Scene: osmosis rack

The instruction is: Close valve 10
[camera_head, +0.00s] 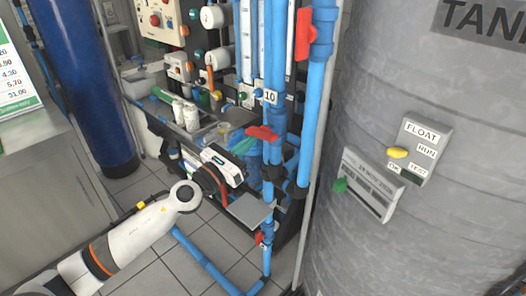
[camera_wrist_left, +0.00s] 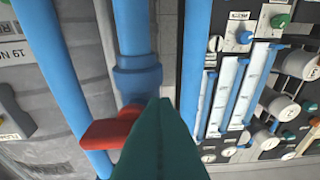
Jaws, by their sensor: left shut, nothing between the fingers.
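The "10" label (camera_head: 270,97) is on the blue pipework in the head view. Just below it, a red valve handle (camera_head: 263,133) sticks out to the left, roughly across its vertical blue pipe. My left gripper (camera_head: 247,143) is shut and empty, its green fingers close to that handle's left end. In the left wrist view, the shut fingers (camera_wrist_left: 161,104) lie in front of a blue pipe, with a red handle (camera_wrist_left: 112,130) just left of them. I cannot tell whether they touch it. The fingers hide part of the pipe. My right gripper is not in view.
Another red handle (camera_head: 305,34) is higher on the right pipe, and a small red one (camera_head: 259,238) is near the floor. The grey tank (camera_head: 420,225) stands close on the right. A blue cylinder (camera_head: 85,85) stands at left. Open tiled floor (camera_head: 205,240) lies below.

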